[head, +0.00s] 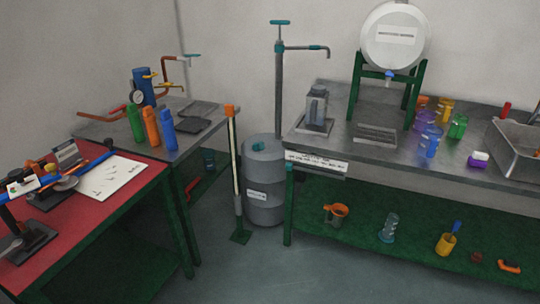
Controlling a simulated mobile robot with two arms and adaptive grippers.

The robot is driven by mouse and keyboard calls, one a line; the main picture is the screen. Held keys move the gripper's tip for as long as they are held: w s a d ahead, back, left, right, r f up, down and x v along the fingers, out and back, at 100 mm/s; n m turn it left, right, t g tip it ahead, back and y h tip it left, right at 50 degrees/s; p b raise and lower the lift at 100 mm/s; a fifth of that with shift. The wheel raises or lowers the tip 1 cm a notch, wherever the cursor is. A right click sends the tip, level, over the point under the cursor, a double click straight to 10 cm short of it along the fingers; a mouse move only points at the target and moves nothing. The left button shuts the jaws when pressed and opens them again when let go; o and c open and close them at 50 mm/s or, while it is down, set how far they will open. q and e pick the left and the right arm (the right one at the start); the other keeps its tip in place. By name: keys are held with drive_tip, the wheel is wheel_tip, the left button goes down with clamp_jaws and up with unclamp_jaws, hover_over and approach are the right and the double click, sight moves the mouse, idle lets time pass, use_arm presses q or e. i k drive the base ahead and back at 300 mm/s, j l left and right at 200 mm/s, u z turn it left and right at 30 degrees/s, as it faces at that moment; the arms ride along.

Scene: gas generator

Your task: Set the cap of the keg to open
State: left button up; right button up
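A grey ribbed keg (265,198) with a small white label stands upright on the floor, between the two work areas. A teal cap (258,146) sits on its top; at this size I cannot tell whether it is open or shut. A tall grey pipe with a teal handle (280,22) and a side spout rises behind or from the keg; its foot is hidden. A white round tank (395,38) with a label and a blue tap (389,74) rests on a green stand above the right bench. Neither of my grippers shows in this view.
A post with an orange top (229,108) stands just left of the keg. The right bench's edge (318,166) comes close on its right. A red-topped table (105,205) with instruments is at left. The floor (240,275) in front is clear.

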sight(256, 146)
drive_tip(key=i+l+u, duration=0.3)
drive_tip(key=i+l, duration=0.2)
drive_tip(key=i+j+z, duration=0.3)
drive_tip(key=i, duration=0.25)
drive_tip(key=i+j+z, duration=0.3)
drive_tip(key=i+j, duration=0.15)
drive_tip(key=i, duration=0.05)
